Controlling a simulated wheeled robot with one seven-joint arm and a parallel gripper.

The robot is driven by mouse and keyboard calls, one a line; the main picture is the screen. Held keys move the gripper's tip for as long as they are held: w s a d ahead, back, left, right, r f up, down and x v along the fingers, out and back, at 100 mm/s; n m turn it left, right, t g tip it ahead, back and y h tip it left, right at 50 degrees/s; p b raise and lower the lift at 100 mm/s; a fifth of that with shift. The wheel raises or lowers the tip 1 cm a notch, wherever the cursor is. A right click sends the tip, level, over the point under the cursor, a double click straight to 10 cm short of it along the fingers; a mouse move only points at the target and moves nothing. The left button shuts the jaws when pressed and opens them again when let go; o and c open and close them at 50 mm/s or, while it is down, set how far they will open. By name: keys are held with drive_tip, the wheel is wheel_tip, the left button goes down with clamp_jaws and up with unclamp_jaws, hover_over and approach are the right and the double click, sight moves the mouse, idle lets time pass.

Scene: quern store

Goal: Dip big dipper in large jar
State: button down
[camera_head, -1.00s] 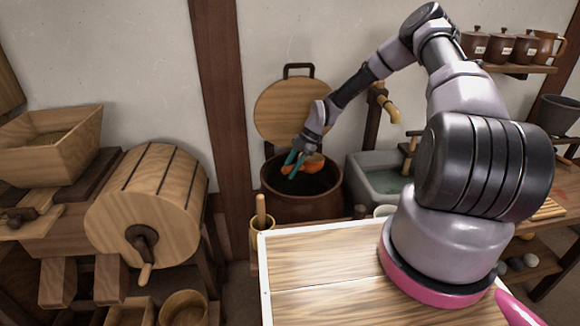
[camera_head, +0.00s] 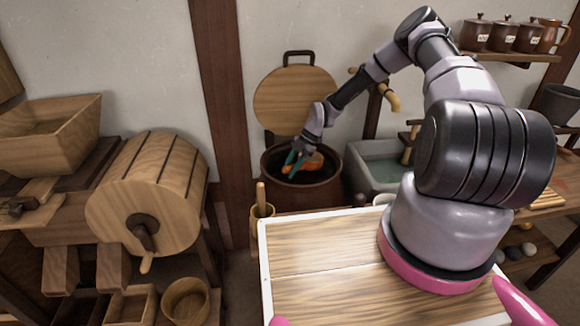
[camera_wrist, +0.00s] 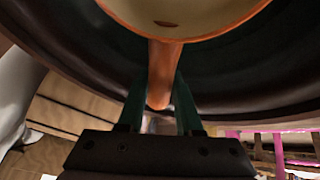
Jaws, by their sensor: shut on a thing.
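The big dipper (camera_head: 315,161) is orange, with a round bowl and a short handle. My gripper (camera_head: 293,160) has teal fingers and is shut on the dipper's handle. The wrist view shows the handle (camera_wrist: 161,75) between the fingers and the pale bowl beyond, cut off by the top edge. The large jar (camera_head: 300,198) is dark brown, round and open. The dipper and fingertips show within the jar's mouth. The jar's dark inside (camera_wrist: 80,55) surrounds the bowl in the wrist view. How deep the bowl sits and the jar's contents cannot be told.
A round wooden lid (camera_head: 296,100) leans on the wall behind the jar. A stone sink (camera_head: 372,165) with a tap (camera_head: 388,97) stands to its right. A wooden post (camera_head: 222,100) rises at left.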

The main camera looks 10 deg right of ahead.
drive_tip(key=shift+f, duration=1.45)
idle(0.6)
drive_tip(key=shift+r, duration=0.1)
idle(2.3)
drive_tip(key=shift+r, duration=1.6)
drive_tip(key=shift+r+t+h, duration=0.5)
drive_tip(key=shift+r+h, duration=0.1)
drive_tip(key=shift+r, duration=0.2)
